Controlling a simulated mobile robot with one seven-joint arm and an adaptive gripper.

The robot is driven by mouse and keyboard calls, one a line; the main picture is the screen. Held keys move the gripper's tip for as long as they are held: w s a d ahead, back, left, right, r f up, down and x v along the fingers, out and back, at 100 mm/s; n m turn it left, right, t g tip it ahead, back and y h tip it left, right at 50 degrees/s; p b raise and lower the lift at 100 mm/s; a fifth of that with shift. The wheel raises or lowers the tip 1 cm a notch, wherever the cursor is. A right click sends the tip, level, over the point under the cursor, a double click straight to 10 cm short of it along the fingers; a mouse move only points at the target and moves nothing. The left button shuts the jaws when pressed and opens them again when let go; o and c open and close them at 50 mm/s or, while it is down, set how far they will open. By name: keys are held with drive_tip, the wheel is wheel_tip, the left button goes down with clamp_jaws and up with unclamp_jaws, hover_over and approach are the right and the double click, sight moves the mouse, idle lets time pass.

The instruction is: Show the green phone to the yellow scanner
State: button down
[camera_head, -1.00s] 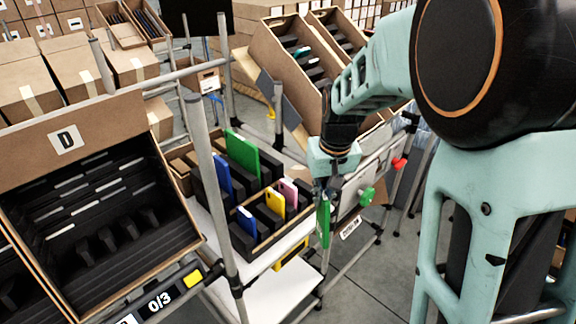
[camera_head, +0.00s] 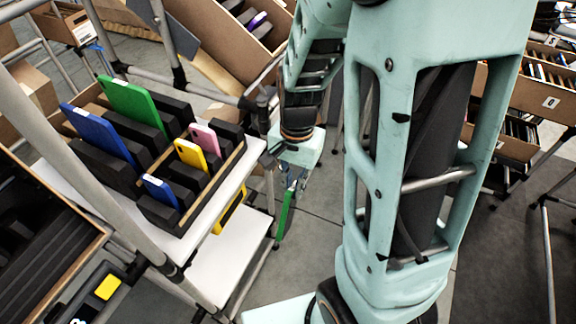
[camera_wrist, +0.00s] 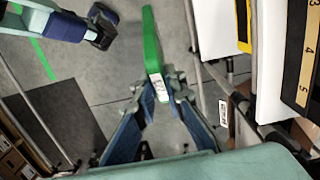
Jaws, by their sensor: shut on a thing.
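My gripper (camera_head: 292,182) is shut on the green phone (camera_head: 284,214), which hangs below the fingers, seen nearly edge-on. In the wrist view, the fingertips (camera_wrist: 158,88) pinch the phone's near end, by a white label, and the green phone (camera_wrist: 152,42) points away from the gripper. The yellow scanner (camera_head: 229,210) is partly hidden under the edge of the white shelf, left of the phone. A yellow part beside the shelf, likely the scanner, shows in the wrist view (camera_wrist: 243,22), right of the phone and apart from it.
A divided box (camera_head: 213,190) on the white shelf (camera_head: 60,178) holds blue, green, yellow and pink devices. A lower white shelf (camera_head: 232,262) and grey rack posts (camera_head: 115,195) stand left of my gripper. Open floor (camera_head: 315,235) lies below and right of the phone.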

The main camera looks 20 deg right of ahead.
drive_tip(key=shift+s+a+f, duration=0.1)
drive_tip(key=shift+s+f, duration=0.1)
drive_tip(key=shift+f, duration=0.15)
drive_tip(key=w+a+f+b, duration=0.3)
drive_tip(key=f+b, duration=0.1)
drive_tip(key=f, duration=0.1)
drive_tip(key=shift+w+a+b, duration=0.2)
drive_tip(key=shift+a+b, duration=0.1)
